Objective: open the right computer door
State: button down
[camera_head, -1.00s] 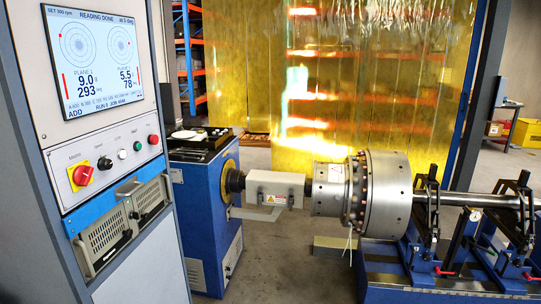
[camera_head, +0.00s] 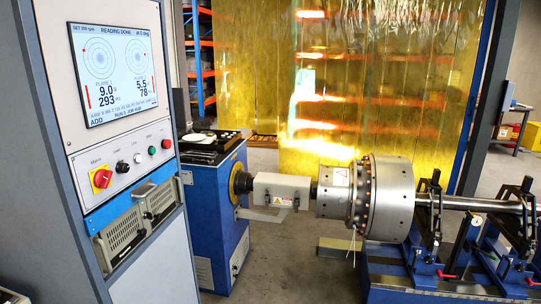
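The right computer (camera_head: 162,200) sits in the grey control cabinet, below the button panel. Its vented front door looks shut, with a dark latch near its left edge. The left computer (camera_head: 119,241) sits beside it, and its vented front also looks shut. My gripper is not in view.
The grey cabinet (camera_head: 150,283) fills the left side, with a screen (camera_head: 118,62) and a red knob (camera_head: 102,179) above the computers. A blue drive unit (camera_head: 214,205) stands just behind it. A large metal rotor (camera_head: 386,198) is at right. Bare floor (camera_head: 292,262) lies between.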

aim_at(161, 203)
jog(key=k+j, duration=0.1)
jog(key=l+z, duration=0.2)
jog(key=l+u, duration=0.1)
jog(key=u, duration=1.2)
jog(key=i+l+z, duration=0.15)
jog(key=i, duration=0.65)
jog(key=i+z, duration=0.1)
jog(key=i, duration=0.75)
